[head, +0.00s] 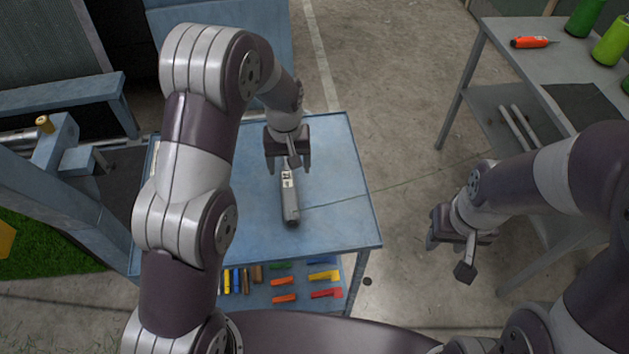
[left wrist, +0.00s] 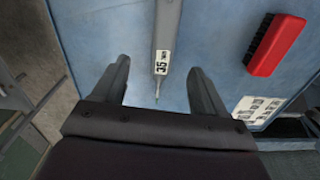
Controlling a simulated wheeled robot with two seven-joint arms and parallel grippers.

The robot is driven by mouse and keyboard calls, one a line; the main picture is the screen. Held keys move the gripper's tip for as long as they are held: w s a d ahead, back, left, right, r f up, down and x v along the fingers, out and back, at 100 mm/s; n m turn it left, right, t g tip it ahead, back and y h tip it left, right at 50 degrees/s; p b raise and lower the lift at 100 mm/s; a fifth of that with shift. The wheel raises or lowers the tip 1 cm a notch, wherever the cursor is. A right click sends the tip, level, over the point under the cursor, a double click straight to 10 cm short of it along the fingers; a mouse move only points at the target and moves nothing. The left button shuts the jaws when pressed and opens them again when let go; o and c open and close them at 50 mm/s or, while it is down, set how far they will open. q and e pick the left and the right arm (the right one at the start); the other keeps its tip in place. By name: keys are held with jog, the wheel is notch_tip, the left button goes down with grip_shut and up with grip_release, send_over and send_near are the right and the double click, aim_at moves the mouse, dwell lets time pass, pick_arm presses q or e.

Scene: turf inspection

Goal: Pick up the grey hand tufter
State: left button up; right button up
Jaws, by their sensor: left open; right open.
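The grey hand tufter (head: 290,203) lies on the blue table top, a long grey body with a white label near its far end. In the left wrist view the tufter (left wrist: 168,25) shows its label and a thin needle tip pointing back between my fingers. My left gripper (head: 288,167) is open at the tufter's needle end, and its fingers (left wrist: 157,75) stand on either side of the needle without touching it. My right gripper (head: 455,245) is open and empty, off to the right of the table. The tufter's far end is cut off in the left wrist view.
The blue table (head: 340,200) is mostly clear around the tufter. A red brush-like block (left wrist: 274,45) and a printed sheet (left wrist: 256,109) lie on it. Its lower shelf holds several coloured tools.

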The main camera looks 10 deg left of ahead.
aim_at(289, 190)
pick_arm(q)
jog(key=f, duration=0.1)
jog(key=f+p, duration=0.1)
jog(key=a+f, duration=0.1)
jog(key=shift+s+f+n, duration=0.15)
jog(key=shift+s+n, duration=0.2)
jog(key=shift+n, duration=0.05)
jog(key=f, duration=0.1)
jog(key=f+p, duration=0.1)
jog(key=w+f, duration=0.1)
jog(key=shift+d+f+p, duration=0.3)
jog(key=shift+f, duration=0.1)
jog(key=f, duration=0.1)
jog(key=f+p, duration=0.2)
jog(key=f, duration=0.1)
jog(key=shift+s+a, duration=0.15)
jog(key=shift+a, duration=0.1)
jog(key=shift+a+f, duration=0.1)
jog(key=shift+f, duration=0.35)
jog(key=c, duration=0.4)
jog(key=shift+d, duration=0.2)
jog(key=c, duration=0.6)
jog(key=shift+r, duration=0.1)
jog(key=shift+c, duration=1.2)
jog(key=shift+a, duration=0.15)
pick_arm(e)
jog(key=r, duration=0.4)
jog(key=shift+s+a+r, duration=0.15)
jog(key=shift+a+r, duration=0.15)
jog(key=shift+r, duration=0.1)
